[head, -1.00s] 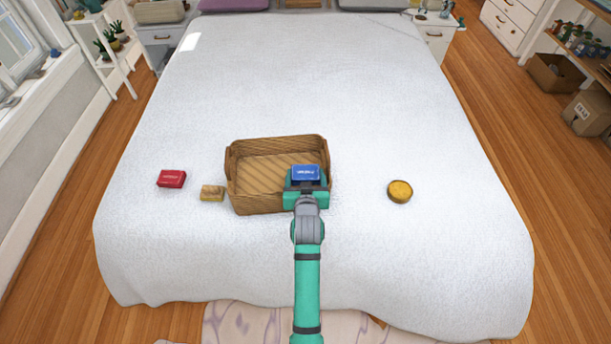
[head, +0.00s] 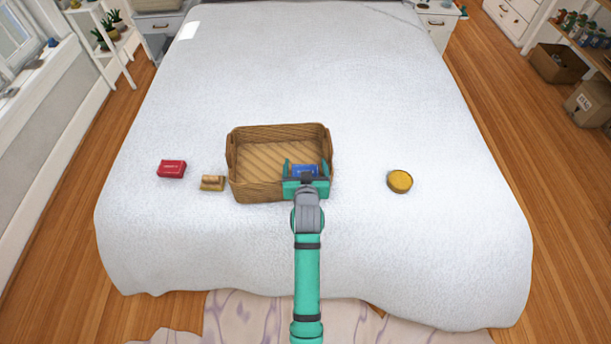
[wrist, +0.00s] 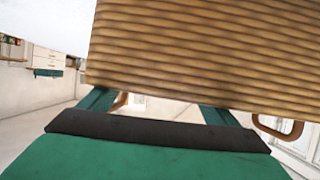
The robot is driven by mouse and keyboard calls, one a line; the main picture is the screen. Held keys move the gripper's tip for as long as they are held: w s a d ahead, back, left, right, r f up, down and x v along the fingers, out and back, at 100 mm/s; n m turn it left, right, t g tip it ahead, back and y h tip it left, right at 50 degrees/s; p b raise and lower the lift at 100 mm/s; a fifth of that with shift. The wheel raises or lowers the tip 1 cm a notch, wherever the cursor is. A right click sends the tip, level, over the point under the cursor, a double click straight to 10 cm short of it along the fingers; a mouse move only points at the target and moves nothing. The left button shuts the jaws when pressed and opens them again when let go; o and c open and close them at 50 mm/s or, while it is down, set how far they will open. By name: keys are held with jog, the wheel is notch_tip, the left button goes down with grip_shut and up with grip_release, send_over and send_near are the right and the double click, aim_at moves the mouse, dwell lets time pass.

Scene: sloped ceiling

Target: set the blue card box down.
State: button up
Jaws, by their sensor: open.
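The blue card box (head: 305,170) is inside the wicker basket (head: 240,185), at its near right corner. It lies between the two spread teal fingers of my gripper (head: 305,164), which is open. The gripper's body hides the near part of the box, so I cannot see clearly what the box rests on. In the wrist view the basket's wicker (wrist: 200,50) fills the upper part, the open gripper (wrist: 158,102) shows below it, and the blue box is not visible.
On the white bed (head: 450,240), a red box (head: 171,169) and a small tan block (head: 212,183) lie left of the basket. A round yellow tin (head: 400,181) lies to the right. The bed behind the basket is clear.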

jog(key=v, duration=1.2)
jog(key=s+f, duration=0.3)
jog(key=s, duration=0.6)
jog(key=s+f, duration=0.3)
jog(key=s, duration=0.6)
jog(key=s+r+t, duration=0.1)
jog(key=s+r, duration=0.2)
jog(key=s, duration=0.6)
jog(key=s+r, duration=0.3)
jog(key=s, duration=0.6)
jog(key=shift+a+t, duration=0.4)
jog(key=shift+a, duration=0.05)
